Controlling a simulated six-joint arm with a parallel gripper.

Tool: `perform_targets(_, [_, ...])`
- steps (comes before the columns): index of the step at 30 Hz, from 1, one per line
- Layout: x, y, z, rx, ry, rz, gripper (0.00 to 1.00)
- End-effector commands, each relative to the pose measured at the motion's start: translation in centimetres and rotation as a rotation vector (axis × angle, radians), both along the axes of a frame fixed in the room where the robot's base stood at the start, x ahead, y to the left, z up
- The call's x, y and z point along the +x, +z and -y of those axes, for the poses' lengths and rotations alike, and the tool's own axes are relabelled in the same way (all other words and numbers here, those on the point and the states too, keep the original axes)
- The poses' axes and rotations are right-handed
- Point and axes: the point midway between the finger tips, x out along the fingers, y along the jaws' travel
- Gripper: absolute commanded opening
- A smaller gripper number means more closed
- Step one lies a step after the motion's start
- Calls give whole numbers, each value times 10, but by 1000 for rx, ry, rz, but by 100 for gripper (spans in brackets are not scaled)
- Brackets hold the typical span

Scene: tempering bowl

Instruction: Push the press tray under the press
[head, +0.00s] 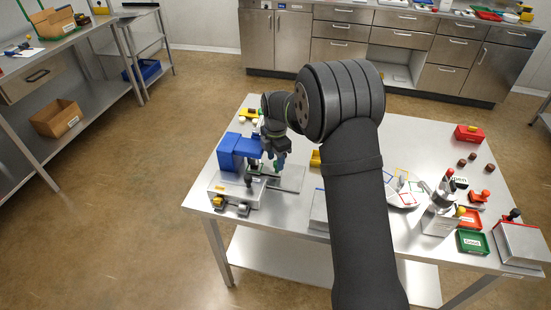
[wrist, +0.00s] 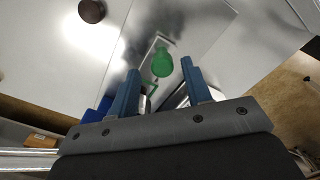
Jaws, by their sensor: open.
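The press stands at the left of the table in the head view, with a blue upper body (head: 232,150) over a pale metal base. To its right is a flat metal tray-like plate (head: 291,178), partly hidden by my arm; I take it for the press tray. My gripper (head: 274,158) points down just right of the blue body. In the wrist view its two blue fingers (wrist: 160,68) are apart, with a green knob (wrist: 162,63) showing between and beyond their tips. I cannot tell whether either finger touches the knob.
Small brass and grey fittings (head: 230,207) sit at the front of the press base. A white plate with coloured cards (head: 403,196), a red box (head: 468,133) and a green tray (head: 472,242) are on the right. The back middle of the table is mostly clear.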

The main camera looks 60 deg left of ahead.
Motion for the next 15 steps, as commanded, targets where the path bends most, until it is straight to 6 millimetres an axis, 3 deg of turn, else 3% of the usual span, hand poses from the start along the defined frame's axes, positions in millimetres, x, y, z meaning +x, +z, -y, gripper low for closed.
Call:
perform_targets(5, [0,27,0,4,0,1,45])
perform_targets(15, [0,111,-1,5,0,1,45])
